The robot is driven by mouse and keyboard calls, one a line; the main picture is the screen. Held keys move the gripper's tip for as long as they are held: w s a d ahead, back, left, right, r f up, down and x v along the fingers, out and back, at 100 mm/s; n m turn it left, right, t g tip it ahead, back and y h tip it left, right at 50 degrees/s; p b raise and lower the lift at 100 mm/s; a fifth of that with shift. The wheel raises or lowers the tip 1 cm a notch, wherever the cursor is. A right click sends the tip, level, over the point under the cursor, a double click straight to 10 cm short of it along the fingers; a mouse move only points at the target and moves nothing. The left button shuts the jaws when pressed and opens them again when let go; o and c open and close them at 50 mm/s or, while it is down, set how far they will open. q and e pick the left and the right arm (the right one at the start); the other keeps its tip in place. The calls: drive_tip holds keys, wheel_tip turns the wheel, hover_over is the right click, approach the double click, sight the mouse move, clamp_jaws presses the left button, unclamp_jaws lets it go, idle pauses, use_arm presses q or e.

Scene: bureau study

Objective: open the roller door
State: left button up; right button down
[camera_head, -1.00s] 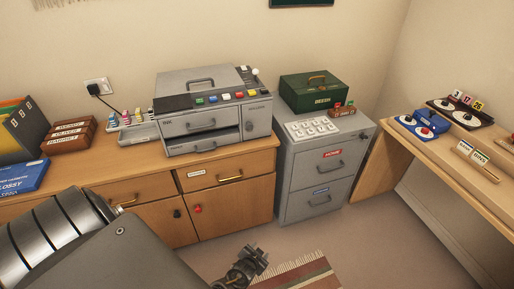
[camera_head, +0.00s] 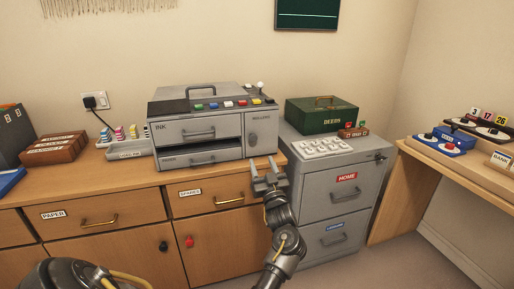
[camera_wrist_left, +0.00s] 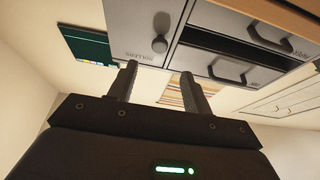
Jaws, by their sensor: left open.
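The grey printer (camera_head: 215,118) stands on the wooden cabinet in the head view. Its roller door (camera_head: 262,128) is the narrow labelled panel at the right of its front, and it is shut. A small dark knob (camera_head: 253,139) sits on the door. My left gripper (camera_head: 265,172) is open and empty, just below and in front of the door. In the left wrist view, turned over, the door (camera_wrist_left: 137,28) and its knob (camera_wrist_left: 160,44) lie beyond my two open fingers (camera_wrist_left: 160,72), apart from them. The right gripper is not in view.
Printer drawers with handles (camera_head: 200,134) are left of the door. Ink bottles (camera_head: 125,134) are to the left. Air in front of the printer is clear.

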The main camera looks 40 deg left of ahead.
sight(254, 139)
use_arm(q)
drive_tip(key=x, duration=1)
drive_tip(key=shift+b, duration=0.35)
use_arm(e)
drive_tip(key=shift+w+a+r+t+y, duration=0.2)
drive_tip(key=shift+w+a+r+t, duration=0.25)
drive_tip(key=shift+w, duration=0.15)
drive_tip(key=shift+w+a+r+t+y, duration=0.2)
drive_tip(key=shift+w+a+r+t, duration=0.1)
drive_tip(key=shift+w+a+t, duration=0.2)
use_arm(q)
drive_tip(key=shift+c, duration=0.3)
clamp_jaws()
